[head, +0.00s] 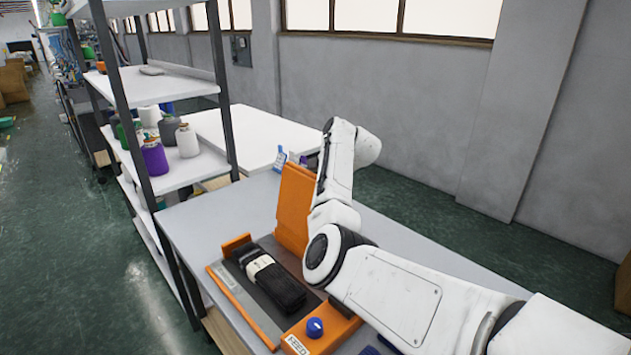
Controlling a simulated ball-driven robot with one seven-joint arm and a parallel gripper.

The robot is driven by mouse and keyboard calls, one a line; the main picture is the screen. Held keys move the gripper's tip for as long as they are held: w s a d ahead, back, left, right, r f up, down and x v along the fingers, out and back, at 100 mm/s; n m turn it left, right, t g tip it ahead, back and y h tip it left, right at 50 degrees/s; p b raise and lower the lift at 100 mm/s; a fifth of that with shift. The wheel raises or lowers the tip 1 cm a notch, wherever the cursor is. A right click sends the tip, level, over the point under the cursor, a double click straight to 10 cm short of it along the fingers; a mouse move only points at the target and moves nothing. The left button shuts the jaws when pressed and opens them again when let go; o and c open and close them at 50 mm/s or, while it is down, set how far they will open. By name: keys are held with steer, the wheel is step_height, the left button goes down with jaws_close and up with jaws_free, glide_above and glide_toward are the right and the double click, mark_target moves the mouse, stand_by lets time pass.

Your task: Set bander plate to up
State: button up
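The bander is an orange and dark grey device on the grey table. Its orange bander plate (293,212) stands raised at the back right of the bed, steeply upright. My arm passes close by the plate's right side and hides part of that edge. A black folded knit bundle with a white band (272,281) lies on the dark bed in front of the plate. A blue knob (315,327) sits on the orange front block. My gripper cannot be made out; the white arm links hide that area, so contact with the plate cannot be told.
The grey table (195,222) has free room left of the bander. A shelf rack (150,87) with several yarn cones stands at the left. A white table (235,135) and small bottle-like items (280,158) are behind. A grey wall is at right.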

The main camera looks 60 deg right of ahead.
steer(key=b+v, duration=0.1)
steer(key=v, duration=0.9)
steer(key=shift+s+r, duration=0.25)
steer(key=shift+s, duration=0.1)
